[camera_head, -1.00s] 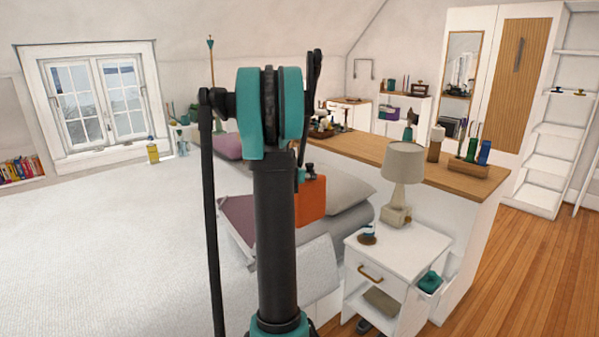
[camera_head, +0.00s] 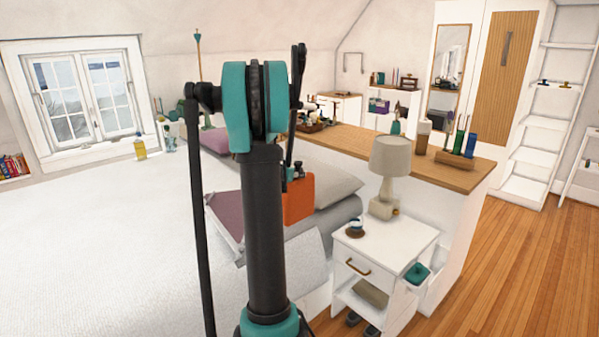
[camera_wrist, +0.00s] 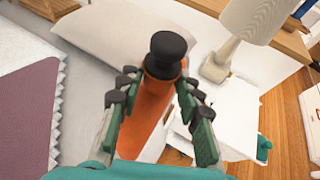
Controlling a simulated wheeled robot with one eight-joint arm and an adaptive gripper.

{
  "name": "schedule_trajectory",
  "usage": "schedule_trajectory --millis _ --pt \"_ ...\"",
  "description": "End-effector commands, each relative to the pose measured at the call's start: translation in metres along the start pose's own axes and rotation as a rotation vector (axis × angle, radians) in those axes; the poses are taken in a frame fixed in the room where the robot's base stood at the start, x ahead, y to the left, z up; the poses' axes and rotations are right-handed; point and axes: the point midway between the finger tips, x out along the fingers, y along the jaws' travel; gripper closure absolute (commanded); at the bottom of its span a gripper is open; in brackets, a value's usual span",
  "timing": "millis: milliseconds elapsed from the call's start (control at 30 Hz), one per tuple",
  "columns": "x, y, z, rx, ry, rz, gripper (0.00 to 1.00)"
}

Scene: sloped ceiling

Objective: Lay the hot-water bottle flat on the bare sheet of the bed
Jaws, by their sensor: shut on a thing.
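The orange hot-water bottle (camera_head: 299,199) with its black stopper hangs upright beside my arm in the head view. In the wrist view, my gripper (camera_wrist: 158,82) is shut on the orange hot-water bottle (camera_wrist: 148,115), its green fingers on both sides just below the stopper. The bed (camera_head: 100,250) fills the left of the head view under a white cover. In the wrist view, a strip of bare grey sheet (camera_wrist: 84,92) lies between a purple cloth (camera_wrist: 25,115) and a pillow (camera_wrist: 125,30). The bottle is held above the bed's pillow end; its lower end is hidden.
A white nightstand (camera_head: 388,248) stands right of the bed, with a small dark-based object on it. A wood-topped partition (camera_head: 420,165) runs behind the pillows. Bare wood floor lies right.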

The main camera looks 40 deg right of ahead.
Motion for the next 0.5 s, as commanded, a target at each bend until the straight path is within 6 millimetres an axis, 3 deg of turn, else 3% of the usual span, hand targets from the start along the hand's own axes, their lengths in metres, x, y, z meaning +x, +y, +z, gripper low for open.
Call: schedule_trajectory --millis 500 --pt "0.013 0.0 -0.029 -0.001 -0.001 0.0 0.91"
